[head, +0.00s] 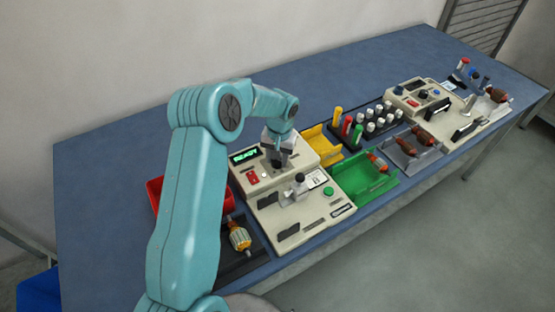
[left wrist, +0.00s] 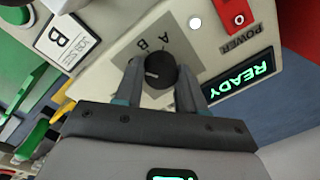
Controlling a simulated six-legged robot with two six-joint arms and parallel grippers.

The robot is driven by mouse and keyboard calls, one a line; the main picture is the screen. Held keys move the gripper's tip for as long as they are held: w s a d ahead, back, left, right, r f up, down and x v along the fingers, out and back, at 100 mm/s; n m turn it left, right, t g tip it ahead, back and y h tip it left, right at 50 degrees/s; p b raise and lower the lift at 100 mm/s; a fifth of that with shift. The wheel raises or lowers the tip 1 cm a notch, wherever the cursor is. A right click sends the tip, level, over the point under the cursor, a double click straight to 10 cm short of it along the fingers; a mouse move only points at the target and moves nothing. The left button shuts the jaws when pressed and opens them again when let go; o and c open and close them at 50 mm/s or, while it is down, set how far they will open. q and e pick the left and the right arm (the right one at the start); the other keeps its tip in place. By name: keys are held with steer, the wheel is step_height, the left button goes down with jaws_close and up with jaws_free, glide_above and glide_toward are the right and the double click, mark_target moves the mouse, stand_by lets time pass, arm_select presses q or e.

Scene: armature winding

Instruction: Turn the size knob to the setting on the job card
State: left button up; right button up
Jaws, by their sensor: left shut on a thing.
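The black size knob (left wrist: 161,71) sits on a grey dial patch with the letters A and B printed beside it. Its white mark points to the left in the left wrist view; I cannot tell which letter it lines up with. My left gripper (left wrist: 160,82) is shut on the knob, one finger on each side. In the head view the left gripper (head: 278,153) reaches down onto the winding machine (head: 262,205), largely hiding the knob. The job card (left wrist: 67,42) reads JOB SIZE B. My right gripper is not in view.
The green READY display (left wrist: 238,73) and red POWER switch (left wrist: 236,15) are close to the knob. A red bin (head: 155,190), a dark tray with an armature (head: 239,236), a yellow bin (head: 322,142) and a green bin (head: 365,180) surround the machine. The table's back left is clear.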

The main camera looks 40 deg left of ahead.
arm_select(q)
steer(key=m+b, duration=0.1)
steer(key=m, duration=0.2)
steer(key=shift+s+m+b, duration=0.1)
steer(key=shift+m+b, duration=0.5)
steer(key=shift+m, duration=0.8)
steer(key=shift+r, duration=0.1)
